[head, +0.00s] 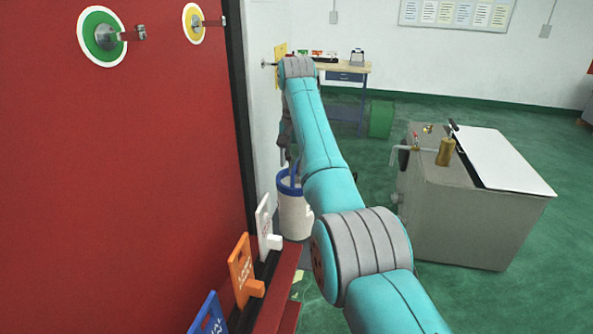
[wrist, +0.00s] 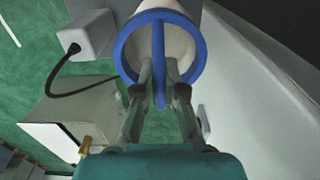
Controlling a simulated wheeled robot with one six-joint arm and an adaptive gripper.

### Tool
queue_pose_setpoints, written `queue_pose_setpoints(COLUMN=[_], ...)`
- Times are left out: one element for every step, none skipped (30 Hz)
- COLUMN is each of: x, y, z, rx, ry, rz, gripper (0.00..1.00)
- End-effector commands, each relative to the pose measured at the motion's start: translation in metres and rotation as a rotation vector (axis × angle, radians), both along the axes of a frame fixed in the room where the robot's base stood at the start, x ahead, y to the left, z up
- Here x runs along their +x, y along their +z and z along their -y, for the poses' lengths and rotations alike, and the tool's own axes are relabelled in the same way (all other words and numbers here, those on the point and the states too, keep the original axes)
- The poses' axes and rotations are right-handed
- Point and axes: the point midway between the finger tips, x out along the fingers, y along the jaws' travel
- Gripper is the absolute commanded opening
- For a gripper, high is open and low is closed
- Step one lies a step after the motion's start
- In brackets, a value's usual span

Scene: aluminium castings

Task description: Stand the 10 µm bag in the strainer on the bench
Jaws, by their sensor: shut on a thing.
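A white filter bag (head: 294,218) with a blue rim and handle (head: 288,183) is upright beside the red wall, partly behind my arm. Its size marking is not readable. In the wrist view, its blue ring (wrist: 124,49) faces the camera and the handle bar (wrist: 160,75) crosses it. My gripper (wrist: 160,93) is shut on this handle, a finger on each side. In the head view my arm mostly hides the gripper. The bench (head: 349,70) stands at the back wall. A small frame-like thing (head: 357,58) sits on its right end; I cannot tell whether it is the strainer.
A grey tank (head: 455,215) with a white lid and brass fittings stands to the right. White (head: 264,222), orange (head: 240,268) and blue (head: 208,316) tags stand on a red ledge at left. Green floor lies open between tank and bench.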

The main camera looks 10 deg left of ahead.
Motion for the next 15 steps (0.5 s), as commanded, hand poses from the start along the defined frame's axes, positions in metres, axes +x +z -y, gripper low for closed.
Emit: queue_pose_setpoints(x=[-0.0002, -0.0001, 0.0000, 0.0000, 0.0001, 0.0001, 0.0001, 0.0001, 0.0000, 0.0000, 0.0000, 0.0000, 0.0000, 0.0000, -0.0001], y=[-0.0081, -0.0106, -0.0128, -0.0137, -0.0140, -0.0137, -0.0136, -0.0135, -0.0136, -0.0136, -0.0140, -0.0149, -0.0157, -0.0167, -0.0168], z=[0.0001, 0.0000, 0.0000, 0.0000, 0.0000, 0.0000, 0.0000, -0.0001, -0.0001, -0.0001, -0.0001, 0.0000, 0.0000, 0.0000, 0.0000], rx=[0.000, 0.000, 0.001, 0.001, 0.001, 0.001, 0.001, 0.001, 0.001, 0.001, 0.001, 0.000, 0.000, 0.000, 0.000], ry=[0.000, 0.000, 0.000, 0.000, 0.000, 0.000, 0.000, 0.000, 0.000, 0.000, 0.000, 0.000, 0.000, 0.000, 0.000], rz=[-0.001, 0.000, 0.001, 0.001, 0.002, 0.002, 0.002, 0.002, 0.001, 0.001, 0.001, 0.001, 0.001, 0.000, 0.000], gripper=[0.00, 0.00, 0.00, 0.00, 0.00, 0.00, 0.00, 0.00, 0.00, 0.00, 0.00, 0.00, 0.00, 0.00, 0.17])
